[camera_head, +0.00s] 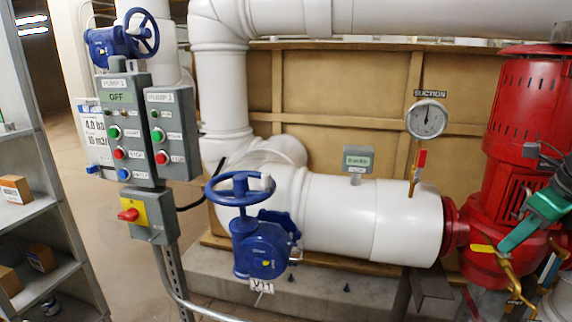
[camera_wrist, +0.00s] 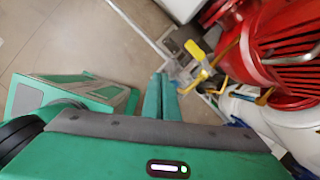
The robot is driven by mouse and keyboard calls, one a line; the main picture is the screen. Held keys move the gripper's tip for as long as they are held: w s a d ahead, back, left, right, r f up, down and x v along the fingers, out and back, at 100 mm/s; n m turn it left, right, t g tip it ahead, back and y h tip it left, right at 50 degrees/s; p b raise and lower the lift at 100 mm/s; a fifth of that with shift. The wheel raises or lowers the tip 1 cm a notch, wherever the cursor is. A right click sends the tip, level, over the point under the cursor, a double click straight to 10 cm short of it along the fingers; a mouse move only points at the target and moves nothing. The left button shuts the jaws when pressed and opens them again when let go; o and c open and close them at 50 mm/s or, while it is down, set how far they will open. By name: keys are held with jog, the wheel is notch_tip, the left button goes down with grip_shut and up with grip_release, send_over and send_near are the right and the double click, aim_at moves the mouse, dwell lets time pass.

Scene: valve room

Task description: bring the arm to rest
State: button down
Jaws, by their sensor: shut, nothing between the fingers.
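My gripper (camera_head: 503,247) shows at the right of the head view, in front of the red pump (camera_head: 515,120). Its green fingers point down and to the left. In the wrist view my gripper (camera_wrist: 162,80) has its two green fingers side by side, closed together with nothing between them. The red pump also fills the upper right of the wrist view (camera_wrist: 270,50). A yellow handle (camera_wrist: 194,50) shows beyond the fingertips there. No contact between the fingers and the fittings can be made out.
A white pipe (camera_head: 350,215) with a blue handwheel valve (camera_head: 255,240) crosses the middle. A round gauge (camera_head: 426,118) stands above it. Grey control boxes (camera_head: 128,130) on a post and a shelf (camera_head: 45,205) are at left. The floor (camera_wrist: 65,35) looks open in the wrist view's upper left.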

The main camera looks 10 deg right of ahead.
jog(key=s+a+f+n+g, duration=0.2)
jog(key=s+a+f+n, duration=0.2)
jog(key=n, duration=0.9)
jog(key=s+a+f+n+g, duration=0.2)
jog(key=s+a+f+n, duration=0.3)
jog(key=n, duration=0.9)
jog(key=a, duration=0.3)
jog(key=shift+a, duration=0.3)
jog(key=shift+f, duration=0.1)
